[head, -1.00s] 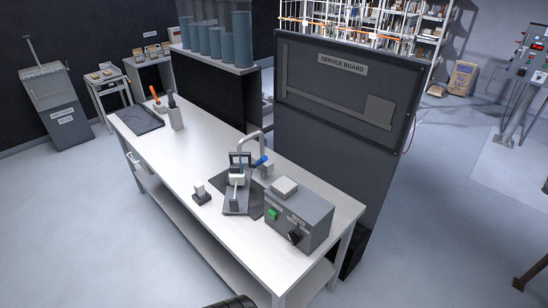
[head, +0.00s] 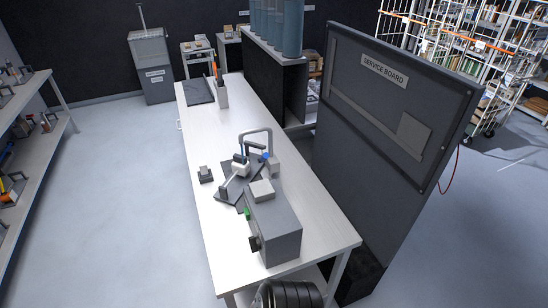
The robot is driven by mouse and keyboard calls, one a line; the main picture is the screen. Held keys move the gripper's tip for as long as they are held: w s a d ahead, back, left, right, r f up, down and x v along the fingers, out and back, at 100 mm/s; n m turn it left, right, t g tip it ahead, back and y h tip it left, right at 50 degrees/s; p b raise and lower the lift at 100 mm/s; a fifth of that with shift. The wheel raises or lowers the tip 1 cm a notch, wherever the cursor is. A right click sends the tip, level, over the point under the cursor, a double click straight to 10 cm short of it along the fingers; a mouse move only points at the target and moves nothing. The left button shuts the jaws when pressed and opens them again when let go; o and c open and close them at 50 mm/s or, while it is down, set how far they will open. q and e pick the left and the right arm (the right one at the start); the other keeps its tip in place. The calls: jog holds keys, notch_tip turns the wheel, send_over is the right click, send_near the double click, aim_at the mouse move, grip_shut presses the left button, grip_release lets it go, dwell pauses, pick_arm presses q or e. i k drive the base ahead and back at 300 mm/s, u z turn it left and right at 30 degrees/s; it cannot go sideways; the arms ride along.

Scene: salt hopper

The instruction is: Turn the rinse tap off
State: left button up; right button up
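The rinse tap (head: 256,133) is a grey arched spout on the white bench, towards its right edge. A small blue handle (head: 266,155) sits low beside the spout. A thin teal streak shows below the spout's left end; it is too small to tell clearly whether it is running water. A small white and grey device (head: 240,166) stands just under the spout, over a dark basin or mat area. Neither of my grippers shows in the head view.
A grey box with a green button (head: 272,232) stands on the bench's near end. A small dark block (head: 205,174) lies left of the tap. The tall service board (head: 385,100) rises behind the right side. Open floor (head: 130,200) lies left of the bench.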

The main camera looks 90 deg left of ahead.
aim_at(263, 159)
jog(key=u, duration=1.65)
